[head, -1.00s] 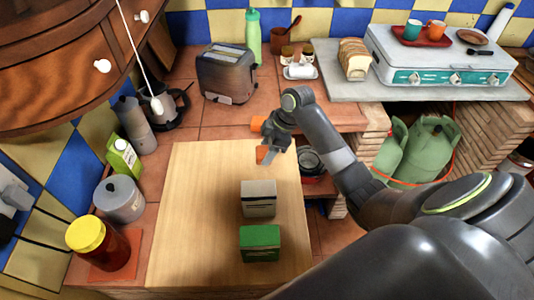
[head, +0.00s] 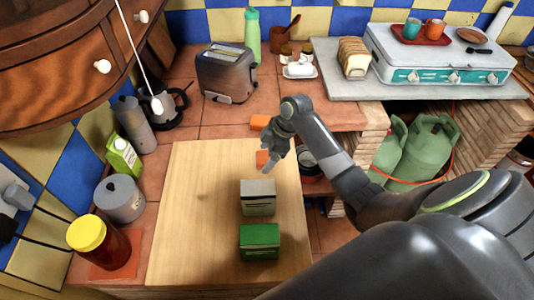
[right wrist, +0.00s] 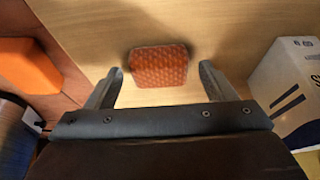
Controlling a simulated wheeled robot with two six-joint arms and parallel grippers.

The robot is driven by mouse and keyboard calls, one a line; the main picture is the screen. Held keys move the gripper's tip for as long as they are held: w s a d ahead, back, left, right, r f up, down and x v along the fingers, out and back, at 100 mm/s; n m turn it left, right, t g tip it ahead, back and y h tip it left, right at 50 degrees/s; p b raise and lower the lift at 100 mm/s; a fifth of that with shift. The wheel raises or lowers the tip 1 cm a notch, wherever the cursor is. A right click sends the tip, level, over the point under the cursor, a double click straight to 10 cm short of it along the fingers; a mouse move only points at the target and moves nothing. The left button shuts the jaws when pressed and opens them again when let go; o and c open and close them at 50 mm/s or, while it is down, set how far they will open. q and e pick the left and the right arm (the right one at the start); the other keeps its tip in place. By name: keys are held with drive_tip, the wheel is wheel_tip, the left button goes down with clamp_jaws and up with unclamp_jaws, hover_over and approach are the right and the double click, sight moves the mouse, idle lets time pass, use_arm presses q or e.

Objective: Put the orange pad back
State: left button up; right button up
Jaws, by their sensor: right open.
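A small orange pad with a fine pattern (right wrist: 158,65) lies on the wooden board in the right wrist view. In the head view a bit of it (head: 262,157) shows near the board's far right part, partly hidden by my gripper. My right gripper (head: 264,168) is open just over it. In the right wrist view its two fingers stand on either side of the pad, apart from it. A second, smooth orange block (right wrist: 28,66) lies off the board on the tiles; it also shows in the head view (head: 261,122). My left gripper is not in view.
On the wooden board (head: 185,235) a grey-white box (head: 258,198) and a green box (head: 260,241) stand near the gripper. A toaster (head: 227,72) stands behind. A yellow-lidded jar (head: 88,233) and a grey pot (head: 119,200) stand left. The board's left half is clear.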

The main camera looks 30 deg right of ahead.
drive_tip(key=b+v, duration=0.2)
drive_tip(key=v, duration=1)
